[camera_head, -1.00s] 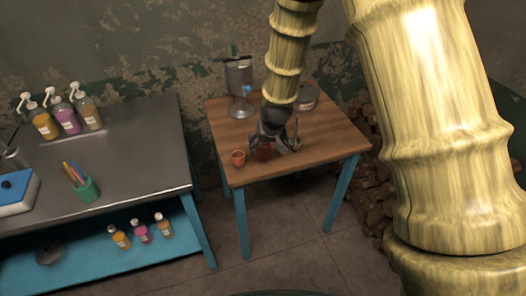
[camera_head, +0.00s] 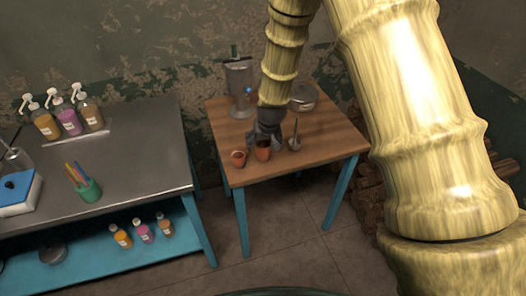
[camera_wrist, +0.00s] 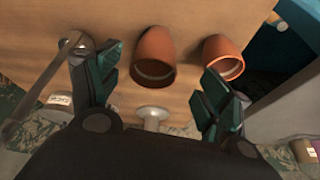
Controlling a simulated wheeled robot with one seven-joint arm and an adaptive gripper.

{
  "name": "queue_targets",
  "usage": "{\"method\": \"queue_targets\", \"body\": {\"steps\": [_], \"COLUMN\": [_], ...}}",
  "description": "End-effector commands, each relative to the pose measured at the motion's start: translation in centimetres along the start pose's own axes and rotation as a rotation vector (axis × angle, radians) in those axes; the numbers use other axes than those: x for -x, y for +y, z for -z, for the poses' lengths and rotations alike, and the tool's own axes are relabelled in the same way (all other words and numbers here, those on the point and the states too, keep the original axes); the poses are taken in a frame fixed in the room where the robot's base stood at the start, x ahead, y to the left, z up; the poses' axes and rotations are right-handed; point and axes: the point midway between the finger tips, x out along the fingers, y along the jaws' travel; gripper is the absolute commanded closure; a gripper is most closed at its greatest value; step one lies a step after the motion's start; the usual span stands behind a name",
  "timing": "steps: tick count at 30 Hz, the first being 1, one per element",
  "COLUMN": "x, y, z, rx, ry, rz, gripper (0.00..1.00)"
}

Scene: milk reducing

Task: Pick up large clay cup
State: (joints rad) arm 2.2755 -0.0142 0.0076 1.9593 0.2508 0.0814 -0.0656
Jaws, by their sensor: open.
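The large clay cup (camera_head: 263,153) stands on the wooden table near its front edge. It also shows in the wrist view (camera_wrist: 153,52), between my two fingers and ahead of them. A smaller clay cup (camera_head: 238,159) stands just left of it; in the wrist view it (camera_wrist: 222,50) shows to the right, close to the right fingertip. My gripper (camera_head: 267,138) is open and empty, just behind the large cup in the head view. In the wrist view my open fingers (camera_wrist: 162,66) show on both sides. I cannot tell whether they touch the large cup.
A metal utensil with an upright handle (camera_head: 295,143) stands right of the large cup, near my left finger in the wrist view (camera_wrist: 78,45). A metal canister (camera_head: 239,76) and a round metal pot (camera_head: 303,97) stand farther back. The table's front right is clear.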

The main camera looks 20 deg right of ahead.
Motion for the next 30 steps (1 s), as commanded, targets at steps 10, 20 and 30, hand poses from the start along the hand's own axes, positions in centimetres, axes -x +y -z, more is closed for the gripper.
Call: {"method": "queue_targets", "body": {"steps": [10,20,30], "x": [-2.2,-4.8,-5.1], "y": [0.5,0.6,0.6], "z": [0.4,0.5,0.4], "rx": [-0.001,0.0,0.0], "ry": [-0.001,-0.001,0.0], "rz": [0.0,0.0,0.0], "gripper": [0.22,0.22,0.22]}}
